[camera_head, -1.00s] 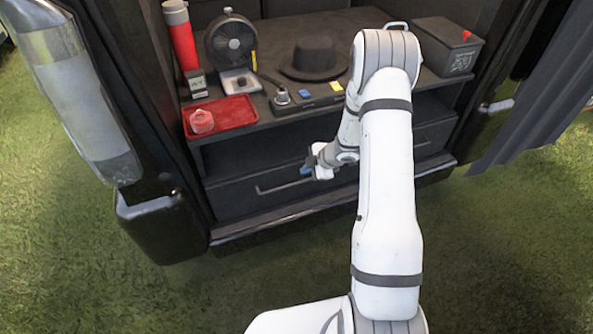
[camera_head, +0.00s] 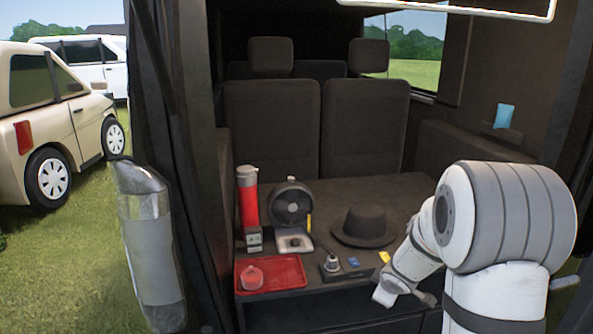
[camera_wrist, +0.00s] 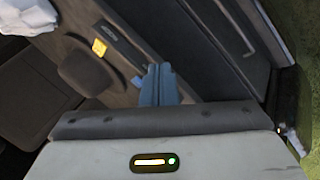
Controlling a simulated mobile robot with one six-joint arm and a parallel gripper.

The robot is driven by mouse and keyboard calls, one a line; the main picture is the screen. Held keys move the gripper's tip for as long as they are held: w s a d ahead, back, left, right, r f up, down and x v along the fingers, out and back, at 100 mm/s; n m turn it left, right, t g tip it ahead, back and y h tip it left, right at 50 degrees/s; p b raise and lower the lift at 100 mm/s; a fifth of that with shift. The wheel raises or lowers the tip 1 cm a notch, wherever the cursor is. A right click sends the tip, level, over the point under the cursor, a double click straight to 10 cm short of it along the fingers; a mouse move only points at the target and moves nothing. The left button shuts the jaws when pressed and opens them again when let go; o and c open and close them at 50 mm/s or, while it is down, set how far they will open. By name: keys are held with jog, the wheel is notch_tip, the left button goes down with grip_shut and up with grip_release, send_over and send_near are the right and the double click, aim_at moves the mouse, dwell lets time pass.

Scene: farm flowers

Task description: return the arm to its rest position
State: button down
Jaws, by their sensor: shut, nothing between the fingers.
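My arm (camera_head: 505,215) rises at the right of the head view, bent at a large grey-banded joint, and its forearm reaches down and left to the front edge of the vehicle's load deck. My gripper (camera_wrist: 158,80) shows in the wrist view as two blue-grey fingers drawn together with nothing between them. In the head view the fingertips are hard to make out against the dark deck front.
On the deck stand a red tray (camera_head: 299,276) with a red-and-white item (camera_head: 251,278), a red cylinder (camera_head: 248,205), a black fan (camera_head: 291,204) and a dark hat (camera_head: 366,226). A silver canister (camera_head: 152,245) is at left. Cars stand on the grass outside.

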jog(key=s+r+m+g+h+p, duration=0.2)
jog(key=s+r+m+p, duration=0.35)
jog(key=s+r, duration=0.85)
jog(key=s+a+r+m+g+y+p, duration=0.1)
jog(key=s+a+r+m, duration=0.1)
jog(key=s, duration=0.5)
jog(key=s+a+r+m+g+y+p, duration=0.1)
jog(key=s+a+r+m+y, duration=0.1)
jog(key=s+a+r, duration=0.3)
jog(key=s+a+m, duration=0.1)
jog(key=s, duration=0.2)
jog(key=shift+a+m+g, duration=0.2)
jog(key=shift+m+g, duration=0.15)
jog(key=shift+g, duration=0.05)
